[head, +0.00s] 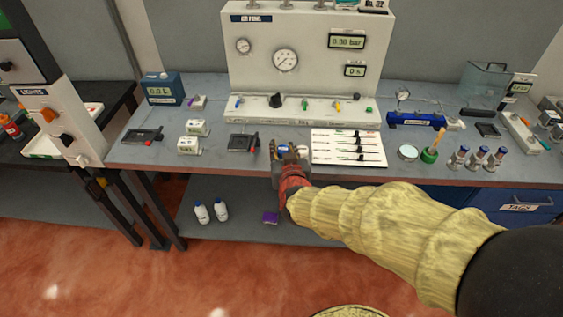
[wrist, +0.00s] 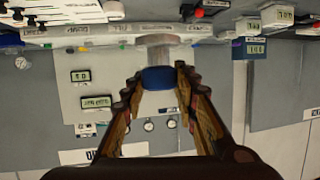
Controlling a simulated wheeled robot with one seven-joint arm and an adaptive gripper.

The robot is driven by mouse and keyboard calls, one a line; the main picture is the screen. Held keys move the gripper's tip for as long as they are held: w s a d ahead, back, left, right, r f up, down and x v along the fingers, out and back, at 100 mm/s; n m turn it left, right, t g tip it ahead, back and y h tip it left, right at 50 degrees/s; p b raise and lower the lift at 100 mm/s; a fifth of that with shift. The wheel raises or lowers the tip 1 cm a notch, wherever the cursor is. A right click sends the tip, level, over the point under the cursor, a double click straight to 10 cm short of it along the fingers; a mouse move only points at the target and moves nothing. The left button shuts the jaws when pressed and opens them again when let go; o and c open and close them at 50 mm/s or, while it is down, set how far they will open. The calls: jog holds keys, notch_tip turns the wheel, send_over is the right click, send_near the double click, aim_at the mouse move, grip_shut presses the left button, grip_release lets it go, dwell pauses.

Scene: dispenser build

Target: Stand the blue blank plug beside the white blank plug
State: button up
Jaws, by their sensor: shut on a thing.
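My gripper (head: 288,154) is at the front edge of the workbench, in front of the white panel, between a small dark tray and a white card. In the wrist view my gripper (wrist: 157,78) is shut on a blue round piece, which I take to be the blue blank plug (wrist: 159,77). A pale, wide round piece (wrist: 158,43) shows just past the blue one. I cannot tell whether it is the white blank plug or whether the two touch. In the head view the fingers mostly hide the held piece.
The white gauge panel (head: 310,60) stands behind. The dark tray (head: 243,142) lies to the left and the white card (head: 347,147) to the right. Several blue-and-silver bottles (head: 479,157) and a green cup (head: 430,154) stand further right. White boxes (head: 188,145) sit left.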

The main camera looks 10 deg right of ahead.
jog(key=shift+o, duration=0.2)
jog(key=d+f+b+x, duration=0.1)
jog(key=b+x, duration=0.2)
jog(key=x, duration=0.7)
jog(key=shift+f, duration=0.15)
jog(key=w+f, duration=0.1)
jog(key=w+f+b, duration=0.1)
jog(key=f, duration=0.1)
jog(key=w+f+b, duration=0.1)
jog(key=shift+w+d+f, duration=0.35)
jog(key=shift+d, duration=0.05)
jog(key=shift+c, duration=0.2)
jog(key=shift+w+f+b, duration=0.15)
jog(key=shift+f+b, duration=0.45)
jog(key=shift+f, duration=0.3)
jog(key=shift+w+f+b, duration=0.1)
jog(key=shift+f+b, duration=0.45)
jog(key=shift+f, duration=0.3)
jog(key=shift+f, duration=0.2)
jog(key=o, duration=1.2)
jog(key=shift+o, duration=0.2)
jog(key=shift+r, duration=0.15)
